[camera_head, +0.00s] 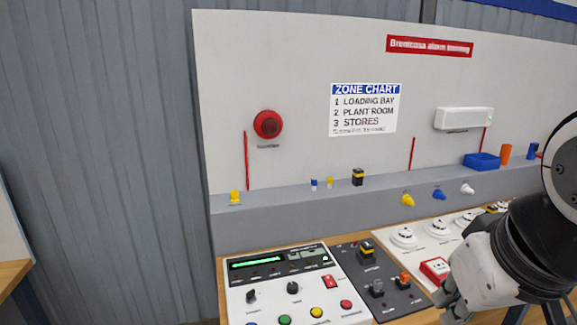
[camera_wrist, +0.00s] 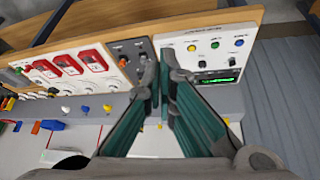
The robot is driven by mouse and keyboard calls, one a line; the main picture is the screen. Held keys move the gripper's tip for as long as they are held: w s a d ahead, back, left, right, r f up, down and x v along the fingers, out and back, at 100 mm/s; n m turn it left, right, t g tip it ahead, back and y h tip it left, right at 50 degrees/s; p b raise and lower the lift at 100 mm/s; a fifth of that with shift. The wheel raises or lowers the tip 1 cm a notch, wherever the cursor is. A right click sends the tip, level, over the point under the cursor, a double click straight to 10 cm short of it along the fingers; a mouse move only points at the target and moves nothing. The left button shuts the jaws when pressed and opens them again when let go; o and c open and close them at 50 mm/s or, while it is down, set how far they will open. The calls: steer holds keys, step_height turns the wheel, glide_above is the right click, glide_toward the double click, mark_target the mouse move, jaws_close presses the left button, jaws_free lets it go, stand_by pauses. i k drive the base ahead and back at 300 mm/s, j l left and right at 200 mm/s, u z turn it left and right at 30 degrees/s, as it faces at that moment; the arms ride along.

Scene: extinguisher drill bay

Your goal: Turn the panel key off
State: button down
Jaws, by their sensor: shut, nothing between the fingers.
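The white alarm panel (camera_head: 262,310) lies on the bench at the lower middle of the head view, with a lit green display (camera_head: 255,262). Two dark turning controls, one at left (camera_head: 251,296) and one at centre (camera_head: 293,287), stand on it; I cannot tell which is the key or its setting. The panel also shows at upper right in the wrist view (camera_wrist: 180,55), upside down. My gripper (camera_wrist: 159,72) is shut and empty, its tips seen near the gap between the white panel and a dark panel. In the head view it is at lower right, partly cut off, apart from the controls.
A dark panel (camera_head: 349,260) with a yellow-black switch and levers adjoins the white one. Further right are white round detectors (camera_head: 404,237) and a red call point (camera_head: 435,269). A grey ledge (camera_head: 290,214) and upright board (camera_head: 225,100) stand behind. A blue bin (camera_head: 482,161) is on the ledge.

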mark_target(250, 295)
steer(key=u, duration=0.7)
steer(key=i+j+z, duration=0.15)
steer(key=i+j, duration=0.2)
steer(key=i, duration=0.2)
